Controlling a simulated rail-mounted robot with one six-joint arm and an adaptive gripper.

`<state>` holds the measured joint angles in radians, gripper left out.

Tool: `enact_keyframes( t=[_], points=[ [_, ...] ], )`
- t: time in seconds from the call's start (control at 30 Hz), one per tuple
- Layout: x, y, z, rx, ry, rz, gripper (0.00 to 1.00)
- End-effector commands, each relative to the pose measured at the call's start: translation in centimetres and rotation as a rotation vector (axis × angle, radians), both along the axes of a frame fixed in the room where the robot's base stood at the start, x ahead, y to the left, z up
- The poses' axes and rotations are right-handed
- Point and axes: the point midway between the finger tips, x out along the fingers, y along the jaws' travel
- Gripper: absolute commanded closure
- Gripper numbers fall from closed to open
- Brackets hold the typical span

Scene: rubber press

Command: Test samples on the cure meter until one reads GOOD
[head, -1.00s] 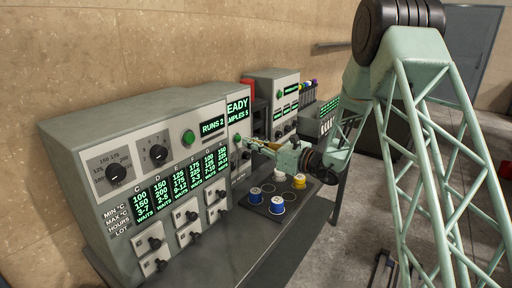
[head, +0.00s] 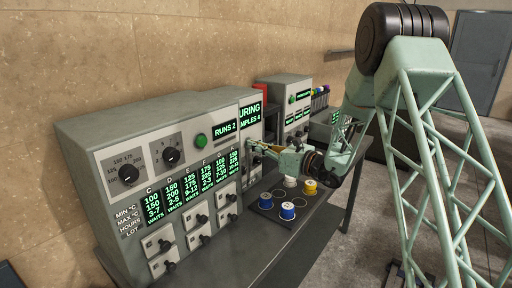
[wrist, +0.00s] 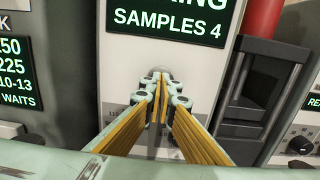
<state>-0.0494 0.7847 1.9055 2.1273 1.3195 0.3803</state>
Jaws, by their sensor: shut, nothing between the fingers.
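The cure meter (head: 250,130) is a grey cabinet whose partly cut-off display (head: 251,112) reads "...URING" and "...MPLES 4"; the wrist view shows "SAMPLES 4" on its display (wrist: 168,22). My gripper (head: 256,146) is shut and empty, its fingertips at the front panel below that display. In the wrist view its yellow-padded fingers (wrist: 161,84) meet at a small grey part of the panel; whether they touch it is unclear. Samples stand on a dark tray (head: 302,215): a white one (head: 290,181), a yellow one (head: 310,187) and two blue ones (head: 266,201) (head: 287,211).
A large grey press panel (head: 115,215) with dials, a green button (head: 201,140), a "RUNS 2" display and several switches stands at the left. Another instrument (head: 291,100) and a rack of coloured items (head: 319,97) stand behind. Dark bench top is clear in front.

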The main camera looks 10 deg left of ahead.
Motion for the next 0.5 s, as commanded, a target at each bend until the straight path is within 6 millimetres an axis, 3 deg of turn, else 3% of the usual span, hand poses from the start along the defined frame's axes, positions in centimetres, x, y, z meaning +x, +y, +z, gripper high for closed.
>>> enact_keyframes(
  t=[0.5],
  points=[
    [-0.28, -0.49, 0.06, 0.000, -0.001, 0.000, 1.00]
  ],
)
